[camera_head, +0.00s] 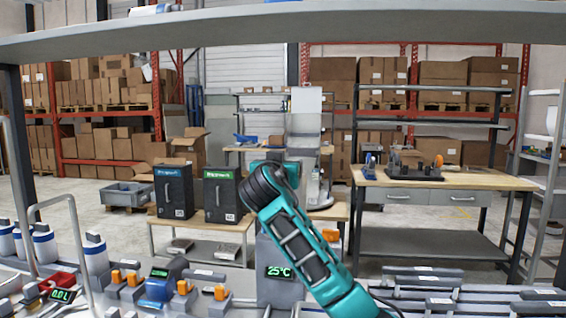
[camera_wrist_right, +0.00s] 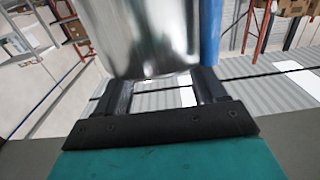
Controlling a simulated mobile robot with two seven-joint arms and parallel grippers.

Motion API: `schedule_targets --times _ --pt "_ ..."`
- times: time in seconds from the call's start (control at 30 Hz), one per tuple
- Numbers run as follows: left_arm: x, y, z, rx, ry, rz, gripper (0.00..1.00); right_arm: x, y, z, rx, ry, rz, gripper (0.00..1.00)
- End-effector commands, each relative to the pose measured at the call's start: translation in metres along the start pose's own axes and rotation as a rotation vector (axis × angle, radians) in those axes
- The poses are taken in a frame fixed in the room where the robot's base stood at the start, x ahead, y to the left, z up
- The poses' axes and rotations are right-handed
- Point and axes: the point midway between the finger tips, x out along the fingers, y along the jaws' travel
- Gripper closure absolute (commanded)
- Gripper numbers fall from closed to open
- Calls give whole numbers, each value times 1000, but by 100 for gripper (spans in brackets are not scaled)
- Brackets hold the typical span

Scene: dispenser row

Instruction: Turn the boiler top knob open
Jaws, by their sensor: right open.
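A grey unit with a green 25°C display (camera_head: 278,272), which looks like the boiler, stands at the front middle in the head view, partly covered by my teal right arm. A small orange part (camera_head: 330,236) shows just right of the arm; I cannot tell whether it is the top knob. In the right wrist view my right gripper (camera_wrist_right: 162,92) is open, with its two dark fingers apart. A shiny metal cylinder (camera_wrist_right: 145,35) fills the view just beyond the fingers, with a blue strip (camera_wrist_right: 210,32) along its right side. Contact cannot be told. My left gripper is not in view.
A blue device (camera_head: 162,285) and several orange-topped valves (camera_head: 182,287) stand left of the boiler. White bottles (camera_head: 95,255) and a bent rail (camera_head: 72,215) are at far left. Grey flat units (camera_head: 425,280) lie at right. A grey shelf (camera_head: 400,22) crosses overhead.

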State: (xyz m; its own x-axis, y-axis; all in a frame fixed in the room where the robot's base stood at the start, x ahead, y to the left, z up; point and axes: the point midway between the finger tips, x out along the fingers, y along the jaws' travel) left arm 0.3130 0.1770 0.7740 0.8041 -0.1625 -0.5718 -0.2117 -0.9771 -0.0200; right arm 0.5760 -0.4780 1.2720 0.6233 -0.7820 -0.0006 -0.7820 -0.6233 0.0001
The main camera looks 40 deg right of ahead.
Motion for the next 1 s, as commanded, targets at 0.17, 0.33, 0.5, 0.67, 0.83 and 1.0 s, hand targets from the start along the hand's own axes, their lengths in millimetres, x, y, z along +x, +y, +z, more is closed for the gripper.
schedule_targets --times 0.17,0.33,0.5,0.67,0.83,1.0 --pt "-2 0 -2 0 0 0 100 14 0 0 -1 0 1 30" --pt "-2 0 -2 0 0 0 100 16 0 0 0 1 -1 30" --pt "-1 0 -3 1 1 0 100 16 0 0 0 0 -1 32" --pt "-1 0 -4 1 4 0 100 16 0 0 0 0 -1 47" --pt "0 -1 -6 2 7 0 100 16 0 0 0 0 -1 63" --pt "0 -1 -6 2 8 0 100 16 0 0 0 0 -1 80"
